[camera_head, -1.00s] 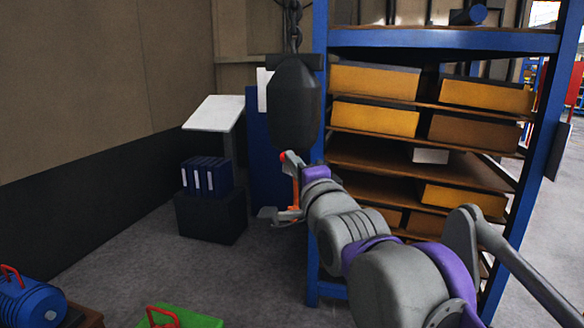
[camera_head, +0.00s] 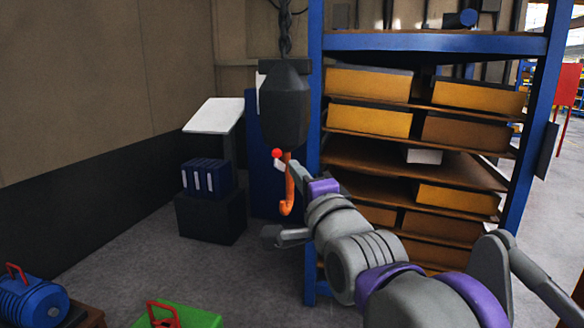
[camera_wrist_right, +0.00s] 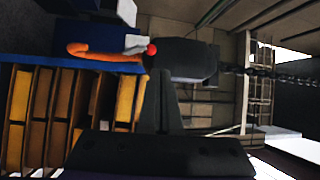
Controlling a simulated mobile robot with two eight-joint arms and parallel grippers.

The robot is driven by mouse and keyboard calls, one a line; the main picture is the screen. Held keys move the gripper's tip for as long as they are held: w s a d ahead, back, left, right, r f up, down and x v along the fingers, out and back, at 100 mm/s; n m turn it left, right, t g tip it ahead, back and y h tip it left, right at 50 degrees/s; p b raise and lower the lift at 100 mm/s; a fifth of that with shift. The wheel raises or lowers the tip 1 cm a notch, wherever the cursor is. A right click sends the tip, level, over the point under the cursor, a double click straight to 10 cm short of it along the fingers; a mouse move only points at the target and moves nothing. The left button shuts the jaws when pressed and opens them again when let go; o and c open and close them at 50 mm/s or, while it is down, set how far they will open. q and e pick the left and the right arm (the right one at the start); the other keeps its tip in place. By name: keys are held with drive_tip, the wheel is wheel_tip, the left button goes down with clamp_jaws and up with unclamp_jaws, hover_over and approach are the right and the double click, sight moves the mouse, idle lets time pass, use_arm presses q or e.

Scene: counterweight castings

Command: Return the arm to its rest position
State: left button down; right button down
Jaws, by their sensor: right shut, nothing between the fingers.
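My right arm reaches in from the lower right in the head view. In the right wrist view the shut dark fingers (camera_wrist_right: 160,82) point toward the hook block (camera_wrist_right: 185,62). The orange hook (camera_wrist_right: 95,50) and red ball (camera_wrist_right: 152,49) show to their left, apart from the fingers. My left gripper is not in view.
A blue-framed shelf (camera_head: 430,42) with yellow and brown boxes stands close behind my right arm. A black box (camera_head: 210,218) with blue binders (camera_head: 205,178) stands at left. A blue casting (camera_head: 32,300) and a green one (camera_head: 180,318) have red handles. Open floor lies between.

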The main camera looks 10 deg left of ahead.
drive_tip(key=r+v, duration=0.1)
drive_tip(key=v, duration=0.5)
drive_tip(key=s+d+f+n+g+h, duration=0.15)
drive_tip(key=d+f, duration=0.35)
drive_tip(key=f, duration=0.5)
drive_tip(key=s+d+f+n+g+h, duration=0.1)
drive_tip(key=d+f+n+g+h, duration=0.15)
drive_tip(key=d+f, duration=0.6)
drive_tip(key=s+d+f+n+g+h, duration=0.1)
drive_tip(key=d+f+n+h, duration=0.15)
drive_tip(key=f, duration=1.05)
drive_tip(key=s+d+f+n+g+h, duration=0.2)
drive_tip(key=s+d+f+g, duration=0.1)
drive_tip(key=s+f, duration=0.4)
drive_tip(key=s+d+f+n+g+h, duration=0.1)
drive_tip(key=s+d+f, duration=0.5)
drive_tip(key=f, duration=0.6)
drive_tip(key=shift+s+d+n+g+h+b, duration=0.3)
drive_tip(key=shift+s+n+g, duration=0.3)
drive_tip(key=shift+g, duration=0.3)
